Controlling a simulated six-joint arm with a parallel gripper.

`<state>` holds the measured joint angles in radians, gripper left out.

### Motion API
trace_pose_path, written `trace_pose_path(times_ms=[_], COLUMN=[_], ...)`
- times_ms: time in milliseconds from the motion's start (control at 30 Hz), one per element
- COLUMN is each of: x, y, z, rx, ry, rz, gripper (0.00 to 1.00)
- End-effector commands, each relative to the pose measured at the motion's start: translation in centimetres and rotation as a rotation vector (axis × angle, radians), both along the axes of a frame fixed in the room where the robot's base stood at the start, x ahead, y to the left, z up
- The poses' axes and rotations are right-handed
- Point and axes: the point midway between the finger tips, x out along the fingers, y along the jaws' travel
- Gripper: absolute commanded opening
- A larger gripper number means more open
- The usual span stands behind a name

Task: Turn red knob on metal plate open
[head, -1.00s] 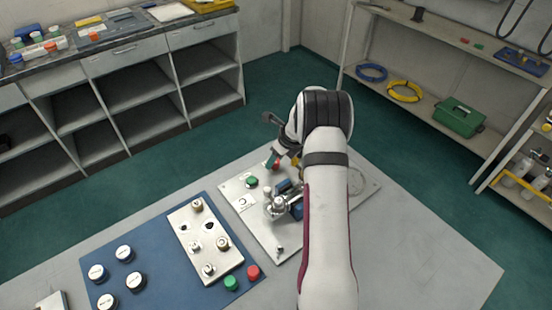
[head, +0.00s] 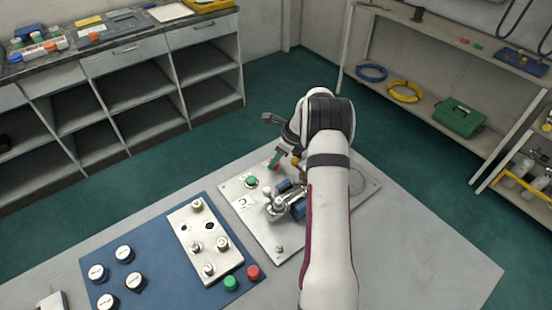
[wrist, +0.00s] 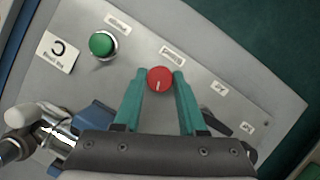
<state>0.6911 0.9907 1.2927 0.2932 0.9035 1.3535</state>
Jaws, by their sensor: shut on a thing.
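The red knob (wrist: 160,79) sits on the metal plate (wrist: 190,40) and has a white pointer line on its face. In the wrist view my gripper (wrist: 159,82) has its two teal fingers on either side of the knob, closed on it. In the head view my gripper (head: 275,162) reaches down to the plate's far edge (head: 240,178), and its fingers and my arm hide most of the knob. The green knob (wrist: 103,44) is on the same plate, left of the red one.
A metal valve fitting with blue parts (head: 288,203) stands on the plate close to my gripper. A blue mat (head: 150,250) with a smaller fitted plate (head: 206,240) and several loose caps lies to the left. The table's right side is bare.

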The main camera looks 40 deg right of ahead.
Motion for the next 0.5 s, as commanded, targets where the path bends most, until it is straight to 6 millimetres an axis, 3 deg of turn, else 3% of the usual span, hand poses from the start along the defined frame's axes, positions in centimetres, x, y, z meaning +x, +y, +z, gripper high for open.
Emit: trace_pose_path(times_ms=[500], x=[0.13], y=[-0.27], z=[-0.08], rx=[0.000], ry=[0.001], rz=[0.480], gripper=[0.00])
